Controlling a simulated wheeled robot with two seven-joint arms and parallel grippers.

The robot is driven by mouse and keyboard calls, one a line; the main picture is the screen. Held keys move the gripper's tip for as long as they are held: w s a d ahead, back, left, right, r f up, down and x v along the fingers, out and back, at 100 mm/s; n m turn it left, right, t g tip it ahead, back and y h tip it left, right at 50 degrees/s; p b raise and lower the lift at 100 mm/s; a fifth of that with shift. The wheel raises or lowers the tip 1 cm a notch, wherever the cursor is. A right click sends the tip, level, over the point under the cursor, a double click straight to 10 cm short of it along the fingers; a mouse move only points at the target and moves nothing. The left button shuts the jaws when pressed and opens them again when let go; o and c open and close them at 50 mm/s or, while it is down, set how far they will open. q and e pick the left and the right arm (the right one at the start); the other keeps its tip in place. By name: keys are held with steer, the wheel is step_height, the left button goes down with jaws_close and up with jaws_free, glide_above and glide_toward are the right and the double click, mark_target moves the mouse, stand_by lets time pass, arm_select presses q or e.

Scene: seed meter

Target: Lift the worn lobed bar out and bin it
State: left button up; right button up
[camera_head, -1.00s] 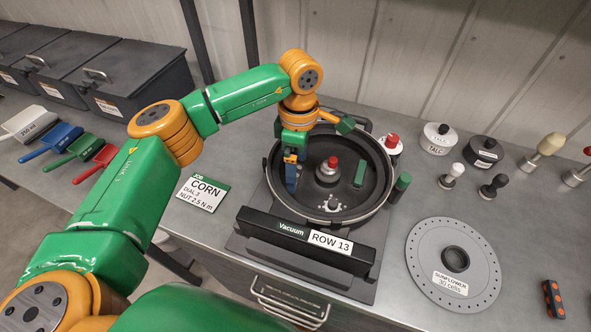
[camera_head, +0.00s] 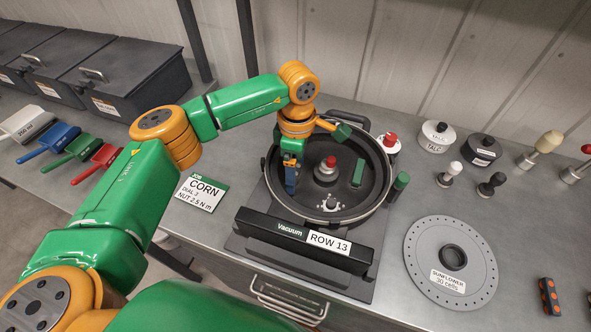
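My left gripper (camera_head: 290,178) points down into the left side of the round black meter housing (camera_head: 381,205). A narrow blue piece shows at its lower end; I cannot tell whether this is a finger or something held. The gap between the fingers is hidden. Inside the housing are a central hub with a red knob (camera_head: 331,162), a short green bar (camera_head: 358,173) near the right wall and a small light metal fitting (camera_head: 331,203) at the front. A dark bar with orange spots (camera_head: 549,297) lies at the far right of the bench. I cannot clearly identify a worn lobed bar in the housing.
Lidded dark boxes (camera_head: 135,75) stand at the back left, behind coloured scoops (camera_head: 57,137). A CORN card (camera_head: 201,192) lies left of the housing. A black Vacuum bar (camera_head: 270,232) crosses the housing's front.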

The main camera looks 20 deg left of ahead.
arm_select(q)
steer(key=shift+s+d+r+b, duration=0.1)
steer(key=shift+s+r+b, duration=0.05)
steer(key=shift+r+b, duration=0.4)
steer(key=shift+s+r+b, duration=0.15)
steer(key=shift+r+b, duration=0.25)
steer(key=shift+r, duration=0.25)
steer(key=s+d+r+b, duration=0.1)
steer(key=s+r, duration=0.2)
steer(key=s, duration=0.1)
steer(key=s+d+r+b, duration=0.1)
steer(key=s+r, duration=0.2)
steer(key=s, duration=0.1)
steer(key=s+d+r+b, duration=0.1)
steer(key=s+r+b, duration=0.1)
steer(key=s+r, duration=0.2)
steer(key=shift+s+d+r, duration=0.1)
steer(key=shift+s+d, duration=0.3)
steer(key=shift+s, duration=0.2)
steer(key=shift+r, duration=0.15)
steer(key=r+p, duration=0.2)
steer(key=d+r+p, duration=0.1)
steer(key=r+p, duration=0.1)
steer(key=d+r+p, duration=0.1)
steer(key=r+p, duration=0.1)
steer(key=shift+w+r+p, duration=0.2)
steer(key=shift+w+p, duration=0.15)
steer(key=shift+p, duration=0.05)
